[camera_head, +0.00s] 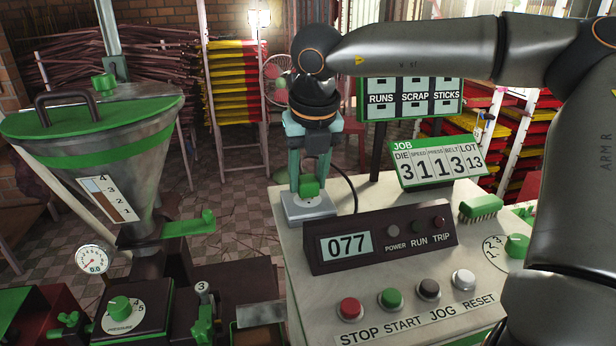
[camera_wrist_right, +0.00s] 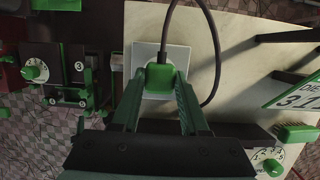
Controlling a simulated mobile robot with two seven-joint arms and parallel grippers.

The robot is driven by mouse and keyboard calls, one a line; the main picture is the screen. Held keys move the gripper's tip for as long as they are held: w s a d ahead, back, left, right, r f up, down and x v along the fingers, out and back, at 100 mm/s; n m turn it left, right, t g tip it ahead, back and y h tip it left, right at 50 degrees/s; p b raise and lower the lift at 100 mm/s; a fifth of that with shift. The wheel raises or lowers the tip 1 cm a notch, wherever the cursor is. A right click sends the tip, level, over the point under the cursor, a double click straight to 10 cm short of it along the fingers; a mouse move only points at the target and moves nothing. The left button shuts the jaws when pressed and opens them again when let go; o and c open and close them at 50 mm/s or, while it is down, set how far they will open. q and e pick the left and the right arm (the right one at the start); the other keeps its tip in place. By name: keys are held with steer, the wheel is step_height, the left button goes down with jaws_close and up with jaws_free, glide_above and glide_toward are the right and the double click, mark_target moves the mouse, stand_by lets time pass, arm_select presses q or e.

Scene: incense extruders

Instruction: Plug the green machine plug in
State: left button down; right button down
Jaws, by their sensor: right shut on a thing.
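The green machine plug (camera_head: 309,187) is a small green block at the back left corner of the pale control bench. It is also in the right wrist view (camera_wrist_right: 160,76), with a dark cable arching away from it. My right gripper (camera_head: 310,178) points down and is shut on the plug, one finger on each side. The grey socket plate (camera_head: 308,209) lies directly under the plug. It shows as a pale square in the wrist view (camera_wrist_right: 143,87). The plug hides the socket opening, so I cannot tell whether its pins are in. My left gripper is not in view.
A panel with a 077 display (camera_head: 345,245) stands on the bench right of the plug. The JOB board (camera_head: 436,165) and a green brush (camera_head: 481,206) lie farther right. Push buttons (camera_head: 392,298) line the front. A hopper (camera_head: 105,150) stands left.

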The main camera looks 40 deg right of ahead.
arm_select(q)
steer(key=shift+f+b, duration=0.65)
arm_select(e)
steer(key=shift+f, duration=0.6)
steer(key=shift+c, duration=1.7)
jaws_free()
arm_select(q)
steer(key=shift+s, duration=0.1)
arm_select(e)
steer(key=shift+v, duration=0.95)
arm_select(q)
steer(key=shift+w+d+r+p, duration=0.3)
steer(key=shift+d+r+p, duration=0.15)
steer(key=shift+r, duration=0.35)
arm_select(e)
steer(key=v, duration=1)
steer(key=shift+r, duration=0.3)
